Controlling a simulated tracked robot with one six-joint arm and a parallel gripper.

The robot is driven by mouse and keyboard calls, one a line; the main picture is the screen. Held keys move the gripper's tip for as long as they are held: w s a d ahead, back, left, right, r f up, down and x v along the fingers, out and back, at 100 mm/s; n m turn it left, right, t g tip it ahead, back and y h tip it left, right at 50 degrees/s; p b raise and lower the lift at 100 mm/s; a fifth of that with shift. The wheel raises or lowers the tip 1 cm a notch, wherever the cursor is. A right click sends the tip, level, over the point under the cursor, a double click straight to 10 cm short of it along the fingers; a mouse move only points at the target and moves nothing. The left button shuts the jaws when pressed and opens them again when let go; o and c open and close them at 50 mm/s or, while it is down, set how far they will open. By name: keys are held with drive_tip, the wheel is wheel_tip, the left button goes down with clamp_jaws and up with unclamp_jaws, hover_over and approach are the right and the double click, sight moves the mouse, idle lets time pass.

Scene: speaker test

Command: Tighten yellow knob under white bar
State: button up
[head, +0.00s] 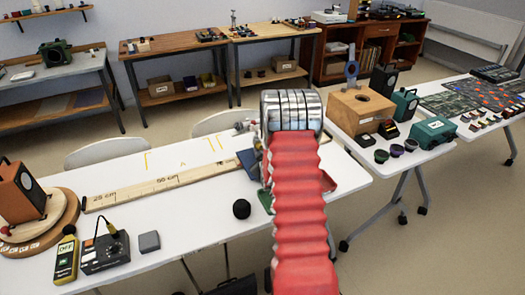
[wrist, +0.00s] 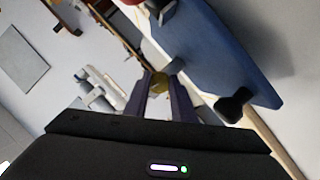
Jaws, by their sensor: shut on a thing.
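The yellow knob (wrist: 159,84) shows in the wrist view between the tips of the two dark purple fingers of my gripper (wrist: 160,80). My gripper is shut on it. A small pale piece (wrist: 176,66) sits just beside the knob; I cannot tell whether it is part of the white bar. In the head view my red arm hides the gripper and the knob. Grey and white fittings (head: 243,126) show just left of the arm's silver end.
A blue panel (wrist: 220,50) fills the upper right of the wrist view, close to the fingers. In the head view a wooden ruler (head: 150,187), a black ball (head: 241,209) and a yellow meter (head: 66,254) lie on the white table (head: 190,225). A wooden box (head: 345,107) stands right.

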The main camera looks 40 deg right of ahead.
drive_tip(key=shift+m+y, duration=0.7)
drive_tip(key=shift+m, duration=0.3)
drive_tip(key=m+y, duration=0.2)
drive_tip(key=shift+d+m, duration=0.15)
drive_tip(key=shift+m, duration=0.15)
drive_tip(key=m+y, duration=0.1)
drive_tip(key=m, duration=0.1)
drive_tip(key=shift+s+d+m+t+y, duration=0.1)
drive_tip(key=shift+d+m+t+y, duration=0.05)
drive_tip(key=shift+m+t+y, duration=0.25)
drive_tip(key=shift+d+m+t+y, duration=0.1)
drive_tip(key=shift+m+t+y, duration=0.2)
drive_tip(key=shift+m+y, duration=0.35)
drive_tip(key=shift+r+m, duration=0.1)
drive_tip(key=shift+m, duration=0.15)
drive_tip(key=o, duration=1.1)
drive_tip(key=shift+c, duration=0.2)
drive_tip(key=shift+s, duration=0.15)
drive_tip(key=v, duration=1.3)
drive_tip(key=shift+s, duration=0.25)
